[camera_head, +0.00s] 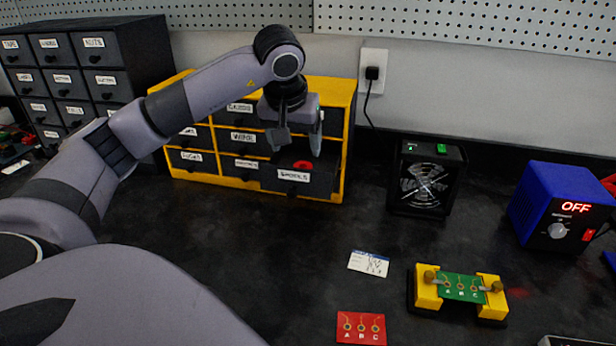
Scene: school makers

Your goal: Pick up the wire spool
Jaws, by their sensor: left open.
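A small red object (302,164), which looks like the wire spool, shows in the pulled-out bottom-right drawer (292,183) of the yellow cabinet (352,100). The drawer walls hide most of it. My left gripper (297,147) hangs from above, pointing down over this drawer, with its fingers apart. The red object shows just below and between the fingertips. I cannot tell whether the fingers touch it. My right gripper is not in view.
A black drawer cabinet (105,60) stands at the left. A fan (426,182), a blue power unit (563,208), a yellow holder with a green board (461,288), a red board (361,328) and a white card (369,263) occupy the right. The middle bench is clear.

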